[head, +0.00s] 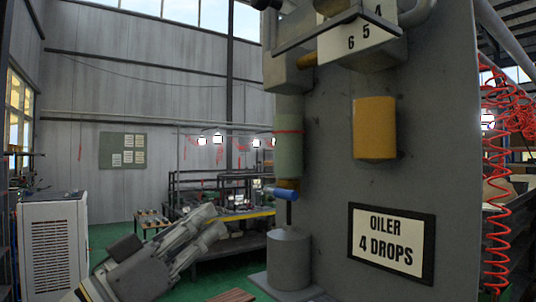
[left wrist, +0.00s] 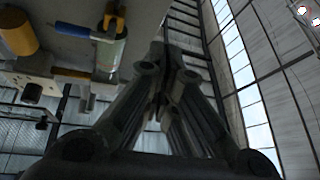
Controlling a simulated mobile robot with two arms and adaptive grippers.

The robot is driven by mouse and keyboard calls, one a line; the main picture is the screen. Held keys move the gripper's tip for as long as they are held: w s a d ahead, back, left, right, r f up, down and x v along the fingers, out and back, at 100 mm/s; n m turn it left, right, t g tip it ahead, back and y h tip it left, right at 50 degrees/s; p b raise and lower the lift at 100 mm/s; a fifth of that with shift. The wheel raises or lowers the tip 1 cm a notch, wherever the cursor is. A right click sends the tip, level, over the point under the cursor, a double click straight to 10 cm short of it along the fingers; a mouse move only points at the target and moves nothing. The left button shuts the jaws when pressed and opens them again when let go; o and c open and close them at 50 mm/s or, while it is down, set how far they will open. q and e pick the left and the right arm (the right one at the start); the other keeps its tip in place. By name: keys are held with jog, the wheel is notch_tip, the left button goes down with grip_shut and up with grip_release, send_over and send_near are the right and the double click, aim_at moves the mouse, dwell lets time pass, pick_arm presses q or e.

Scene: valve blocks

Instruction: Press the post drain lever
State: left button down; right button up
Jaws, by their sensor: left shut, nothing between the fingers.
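The drain lever, with a blue handle (head: 286,195), sits at the bottom of a pale green cylinder (head: 287,148) with a red line. The handle looks roughly level and angled toward me. In the left wrist view the blue handle (left wrist: 72,30) and green cylinder (left wrist: 110,52) show at upper left, by a yellow fitting. My left gripper (head: 216,222) is shut and empty, left of and slightly lower than the lever, apart from it. Its fingers (left wrist: 165,75) come together in the left wrist view. My right gripper is not in view.
A grey pot (head: 289,262) stands below the lever. The large grey panel (head: 330,190) carries a yellow cylinder (head: 375,128) and an "OILER 4 DROPS" sign (head: 391,243). A dark workbench (head: 225,245) stands behind my gripper. A white cabinet (head: 55,245) is at far left.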

pick_arm(q)
jog(key=s+d+r+m+g+h, duration=0.1)
jog(key=s+r+m+g+h, duration=0.1)
jog(key=s+r, duration=0.4)
jog(key=s+m+h, duration=0.1)
jog(key=s+m, duration=0.1)
jog(key=s, duration=0.2)
jog(key=shift+d+m+g+h+p, duration=0.3)
jog(key=shift+d+m+h, duration=0.1)
jog(key=shift+s+r, duration=0.1)
notch_tip(320, 180, up, 5)
jog(key=p, duration=0.5)
send_over(285, 192)
jog(key=s+a, duration=0.2)
jog(key=a, duration=0.1)
jog(key=f, duration=0.1)
jog(key=f+p, duration=0.1)
jog(key=d+f, duration=0.1)
jog(key=f, duration=0.1)
jog(key=shift+w, duration=0.35)
jog(key=shift+a, duration=0.1)
